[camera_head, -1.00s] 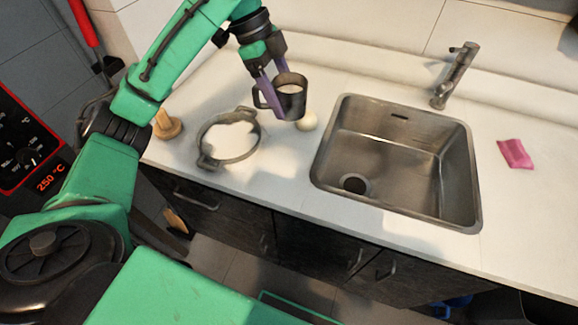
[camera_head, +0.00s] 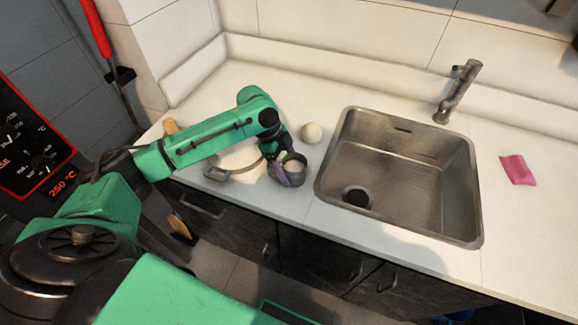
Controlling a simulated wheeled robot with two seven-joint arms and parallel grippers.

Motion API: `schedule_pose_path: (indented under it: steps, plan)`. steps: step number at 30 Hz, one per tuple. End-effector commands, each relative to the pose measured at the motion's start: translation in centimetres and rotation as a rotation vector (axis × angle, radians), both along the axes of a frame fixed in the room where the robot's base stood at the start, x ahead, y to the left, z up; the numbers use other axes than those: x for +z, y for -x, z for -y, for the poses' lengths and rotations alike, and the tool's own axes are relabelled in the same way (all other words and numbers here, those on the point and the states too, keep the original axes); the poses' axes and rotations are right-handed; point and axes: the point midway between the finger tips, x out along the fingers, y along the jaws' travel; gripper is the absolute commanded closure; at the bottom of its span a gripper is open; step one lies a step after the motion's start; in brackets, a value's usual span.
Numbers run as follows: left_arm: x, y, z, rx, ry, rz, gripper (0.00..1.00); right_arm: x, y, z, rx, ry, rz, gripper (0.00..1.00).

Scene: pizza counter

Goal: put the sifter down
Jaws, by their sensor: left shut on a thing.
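The sifter (camera_head: 292,171) is a small dark metal cup with pale contents, near the front edge of the counter, left of the sink. My left gripper (camera_head: 282,165) is shut on it, with purple fingers at its left side. The sifter looks upright, at or close above the counter; I cannot tell whether it touches. My forearm partly covers a round pan (camera_head: 219,174) with white contents just left of the sifter. My right gripper is not in view.
A pale ball (camera_head: 312,133) lies on the counter behind the sifter. The steel sink (camera_head: 324,190) is close on the right, with a faucet (camera_head: 457,92) behind it. A pink cloth (camera_head: 517,170) lies further right. A wooden object (camera_head: 170,126) stands at the left, partly hidden.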

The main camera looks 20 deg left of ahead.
Motion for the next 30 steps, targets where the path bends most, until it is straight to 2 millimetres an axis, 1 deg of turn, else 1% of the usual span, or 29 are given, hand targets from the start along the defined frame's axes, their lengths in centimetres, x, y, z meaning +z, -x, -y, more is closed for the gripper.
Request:
schedule_pose_path:
  steps: [4, 5, 6, 13, 17, 20, 24, 27, 30]
  plan:
    - [-0.2, 0.0, 0.0, 0.000, 0.001, 0.000, 0.83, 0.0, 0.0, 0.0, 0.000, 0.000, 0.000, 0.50]
    - [-0.2, 0.0, 0.0, 0.000, 0.000, 0.000, 0.15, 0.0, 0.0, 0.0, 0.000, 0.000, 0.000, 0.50]
    - [-0.2, 0.0, 0.0, 0.000, 0.000, 0.000, 0.00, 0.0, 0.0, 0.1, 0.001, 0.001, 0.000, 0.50]
    - [-0.1, 0.0, 0.0, 0.000, 0.000, 0.000, 0.00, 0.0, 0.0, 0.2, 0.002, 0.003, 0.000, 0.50]
    - [0.8, -0.1, -0.3, 0.002, 0.000, 0.004, 0.00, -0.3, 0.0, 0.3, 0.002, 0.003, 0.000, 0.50]
    - [2.6, -0.1, -1.2, 0.001, -0.001, 0.005, 0.00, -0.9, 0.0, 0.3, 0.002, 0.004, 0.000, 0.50]
    - [6.3, -0.1, -2.7, 0.002, 0.000, 0.006, 0.00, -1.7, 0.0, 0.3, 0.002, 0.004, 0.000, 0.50]
    - [8.7, -0.1, -3.7, 0.002, 0.001, 0.005, 0.00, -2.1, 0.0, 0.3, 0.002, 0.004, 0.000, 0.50]
    - [10.3, -0.1, -4.3, 0.001, 0.002, 0.003, 0.00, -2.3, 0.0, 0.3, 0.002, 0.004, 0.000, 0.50]
